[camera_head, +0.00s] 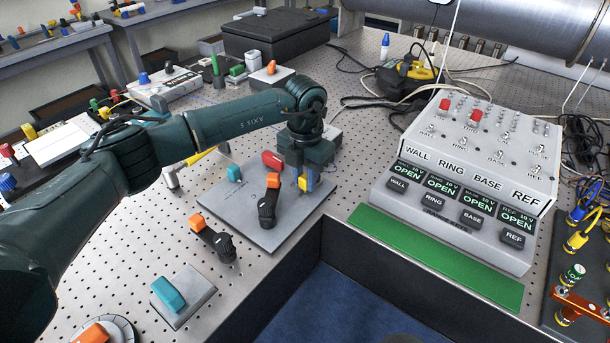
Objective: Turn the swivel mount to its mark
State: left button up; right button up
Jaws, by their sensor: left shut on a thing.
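My left gripper (304,186) points down over a grey plate (235,207) and is shut on a small yellow piece (302,184) at the plate's right side. The fingers and wrist hide most of what it holds. On the same plate are a black lever with an orange block (269,202), a red piece (272,160) and a teal piece (234,173). A round plate with an orange block (92,333) is cut off at the bottom left. I cannot tell for sure which of these is the swivel mount, and no mark is readable. My right gripper is out of view.
A second black lever with an orange end (213,240) and a teal block on a small plate (169,294) stand nearer. A labelled control box (460,175) and a green strip (435,258) lie right. A dark-walled recess (325,300) opens in front. Cables lie behind.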

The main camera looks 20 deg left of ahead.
pick_arm(q)
grip_shut()
